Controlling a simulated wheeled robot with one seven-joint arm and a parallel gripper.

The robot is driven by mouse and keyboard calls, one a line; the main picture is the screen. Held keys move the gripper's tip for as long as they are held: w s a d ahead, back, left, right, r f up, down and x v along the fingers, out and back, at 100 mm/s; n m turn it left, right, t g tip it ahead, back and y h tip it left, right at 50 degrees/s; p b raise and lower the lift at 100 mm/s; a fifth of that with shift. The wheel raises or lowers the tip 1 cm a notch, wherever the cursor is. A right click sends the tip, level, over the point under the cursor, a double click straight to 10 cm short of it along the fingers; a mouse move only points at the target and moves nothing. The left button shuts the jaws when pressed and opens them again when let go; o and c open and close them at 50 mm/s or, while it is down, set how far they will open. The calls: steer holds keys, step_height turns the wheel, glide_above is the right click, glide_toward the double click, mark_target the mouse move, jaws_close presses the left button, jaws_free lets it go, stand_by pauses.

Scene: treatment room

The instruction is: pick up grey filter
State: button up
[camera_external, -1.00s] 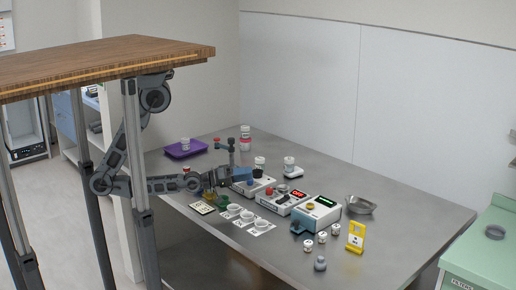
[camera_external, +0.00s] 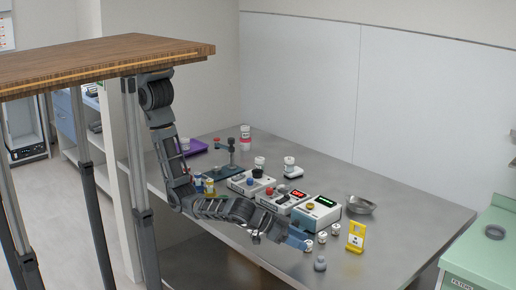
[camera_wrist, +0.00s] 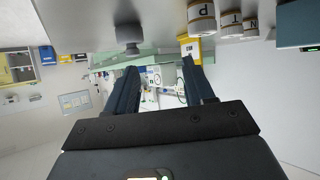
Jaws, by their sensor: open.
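The grey filter (camera_external: 320,264), a small grey rounded piece with a narrower top, stands upright near the front edge of the metal table. In the wrist view, which is upside down, the grey filter (camera_wrist: 128,36) is at the top, left of centre, beyond my fingers. My gripper (camera_external: 297,240) is open and low over the table, up and to the left of the filter and apart from it. Its two dark blue fingers show in the wrist view (camera_wrist: 161,80) with nothing held between them.
Small white lettered jars (camera_external: 322,237) stand close to my gripper. A yellow holder (camera_external: 356,236) is right of the filter. A white device with a green display (camera_external: 316,215) stands behind my gripper. A metal bowl (camera_external: 361,205) is farther back. The table right of the yellow holder is clear.

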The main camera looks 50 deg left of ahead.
mark_target(319, 257)
steer(key=s+d+t, duration=0.1)
steer(key=s, duration=0.1)
steer(key=s+d+n+t+y+b, duration=0.1)
steer(key=s+d+n+b, duration=0.1)
steer(key=s, duration=0.1)
steer(key=shift+s+f+t+y, duration=0.3)
steer(key=shift+s+t+y, duration=0.05)
steer(key=shift+t+y, duration=0.05)
steer(key=x, duration=0.3)
steer(key=p+x, duration=0.1)
steer(key=x, duration=0.2)
steer(key=shift+w+d+r, duration=0.15)
steer(key=shift+d+r, duration=0.05)
steer(key=shift+d, duration=0.1)
steer(key=shift+w+d+f, duration=0.25)
steer(key=shift+w+f, duration=0.05)
steer(key=shift+w, duration=0.1)
steer(key=shift+c, duration=0.5)
jaws_close()
